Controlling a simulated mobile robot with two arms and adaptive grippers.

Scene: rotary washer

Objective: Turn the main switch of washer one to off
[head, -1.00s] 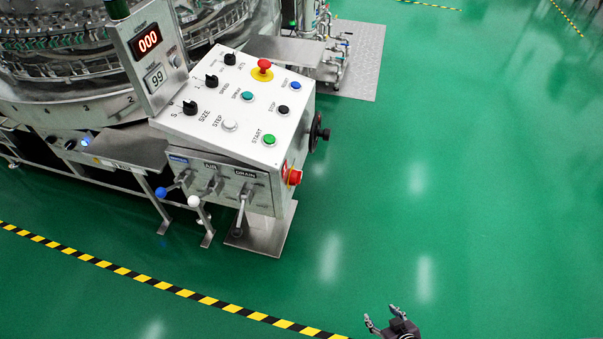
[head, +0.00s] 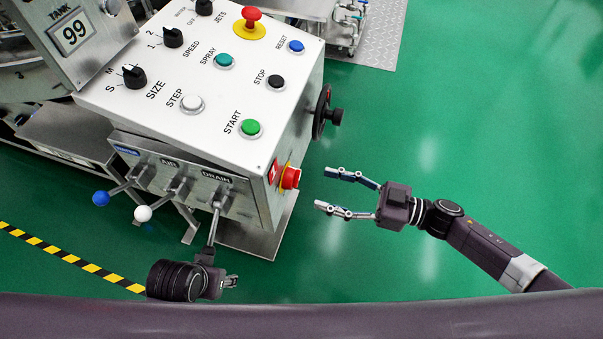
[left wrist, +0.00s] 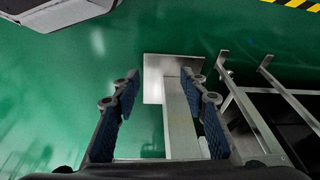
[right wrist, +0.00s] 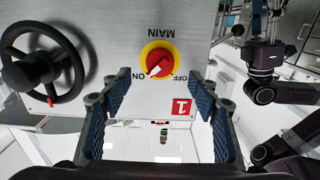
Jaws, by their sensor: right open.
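The main switch (head: 291,178) is a red knob on a yellow plate on the console's right side face. In the right wrist view the switch (right wrist: 158,61) appears upside down, with ON and OFF labels; its white mark seems to point toward ON. A red plate with a 1 (right wrist: 181,107) is beside it. My right gripper (head: 325,189) is open and empty, its fingers pointing at the switch with a gap between. In the right wrist view the switch shows between the fingertips. My left gripper (left wrist: 161,88) is open and empty, low by the drain lever.
The white console (head: 160,110) carries buttons, knobs and a red emergency stop (head: 251,17). A black handwheel (head: 323,112) sticks out beyond the switch. Blue, white and drain levers (head: 214,220) project from the front near my left arm. Green floor is clear on the right.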

